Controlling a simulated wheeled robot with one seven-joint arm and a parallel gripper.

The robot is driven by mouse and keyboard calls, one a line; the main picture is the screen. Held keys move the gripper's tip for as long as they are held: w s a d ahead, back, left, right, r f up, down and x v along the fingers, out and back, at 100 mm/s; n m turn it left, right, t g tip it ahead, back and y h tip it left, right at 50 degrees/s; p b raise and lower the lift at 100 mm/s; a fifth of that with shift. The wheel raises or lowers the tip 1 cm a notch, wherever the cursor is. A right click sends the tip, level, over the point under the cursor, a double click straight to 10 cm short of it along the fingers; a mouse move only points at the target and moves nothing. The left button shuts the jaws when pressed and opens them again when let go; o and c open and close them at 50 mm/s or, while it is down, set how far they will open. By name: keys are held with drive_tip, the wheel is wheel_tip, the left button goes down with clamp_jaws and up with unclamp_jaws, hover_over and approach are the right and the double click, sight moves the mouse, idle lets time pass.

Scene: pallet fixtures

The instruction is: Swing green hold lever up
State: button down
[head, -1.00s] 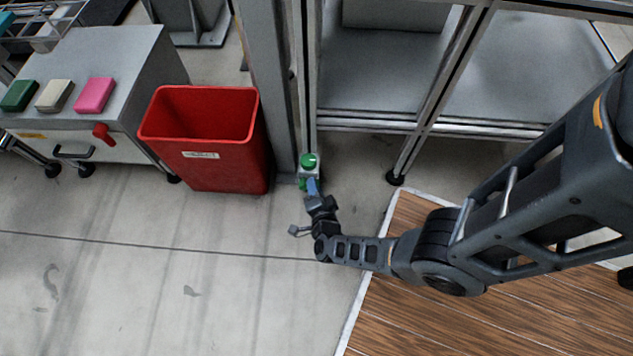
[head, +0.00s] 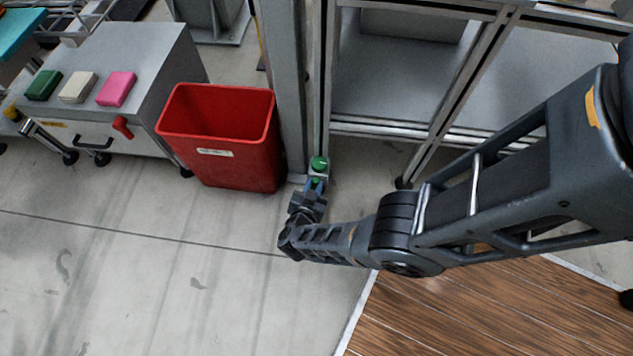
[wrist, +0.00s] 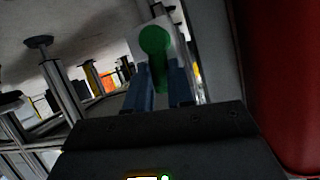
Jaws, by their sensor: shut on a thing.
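The green hold lever (wrist: 158,62) has a round green hub on a pale plate (wrist: 170,26) in the upper middle of the wrist view. Its handle runs down from the hub between my two blue fingers. My gripper (wrist: 160,85) is shut on the handle, one finger on each side. In the head view the lever (head: 316,181) is small, low beside the grey post, just below a green knob (head: 319,163). My gripper (head: 314,187) meets it there. The handle's lower end is hidden by my gripper in the wrist view.
A red bin (head: 228,150) stands close left of the lever, and its red side (wrist: 285,80) fills the wrist view's right edge. A grey post (head: 284,90) and metal frame (head: 428,133) stand behind and right. A grey cabinet (head: 140,45) is farther left. Open floor lies in front.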

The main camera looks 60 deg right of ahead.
drive_tip(key=shift+w+a+n+g, duration=0.15)
drive_tip(key=shift+w+n+g, duration=0.2)
drive_tip(key=shift+n, duration=0.25)
drive_tip(key=shift+h, duration=0.3)
drive_tip(key=c, duration=1)
unclamp_jaws()
drive_tip(key=p+v, duration=0.2)
drive_tip(key=v, duration=0.5)
drive_tip(key=shift+a+r, duration=0.2)
drive_tip(key=shift+a, duration=0.1)
drive_tip(key=shift+d, duration=0.1)
